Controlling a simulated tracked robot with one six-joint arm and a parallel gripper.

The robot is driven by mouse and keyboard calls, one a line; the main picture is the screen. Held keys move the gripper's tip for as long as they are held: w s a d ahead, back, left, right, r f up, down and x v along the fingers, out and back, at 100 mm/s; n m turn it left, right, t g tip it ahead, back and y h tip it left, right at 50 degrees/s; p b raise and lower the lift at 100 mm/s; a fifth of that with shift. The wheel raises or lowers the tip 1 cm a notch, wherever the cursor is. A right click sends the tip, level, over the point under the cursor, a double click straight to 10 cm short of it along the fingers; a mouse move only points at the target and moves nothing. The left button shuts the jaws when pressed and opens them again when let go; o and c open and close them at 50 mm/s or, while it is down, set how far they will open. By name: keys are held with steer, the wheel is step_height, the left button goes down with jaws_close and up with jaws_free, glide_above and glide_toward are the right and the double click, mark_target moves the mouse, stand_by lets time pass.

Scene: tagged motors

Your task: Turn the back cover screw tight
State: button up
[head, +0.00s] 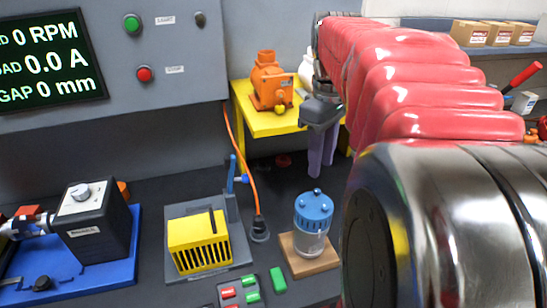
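An orange motor (268,82) stands upright on a yellow stand (252,122) at the back, left of my arm. A small yellow part shows low on its front. I cannot make out a back cover screw on it. My gripper (320,172) hangs just right of and in front of the orange motor, with a dark body and two purple fingers pointing down. The fingers look close together; any gap is unclear, and no held thing shows. A black motor box (92,228) with a silver knob on top and a label sits on a blue base (122,262) at the left.
A yellow vented box (198,243), a blue-capped clear jar (313,222) on a wooden block, and red and green pieces (240,291) occupy the front bench. An orange cable (240,165) runs down to a dark socket. A display (47,62) reads zeros. My red arm hides the right side.

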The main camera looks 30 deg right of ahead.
mark_target(317, 190)
step_height(317, 190, down, 7)
steer(key=shift+f, duration=0.1)
stand_by(0.3)
steer(key=shift+c, duration=0.6)
jaws_close()
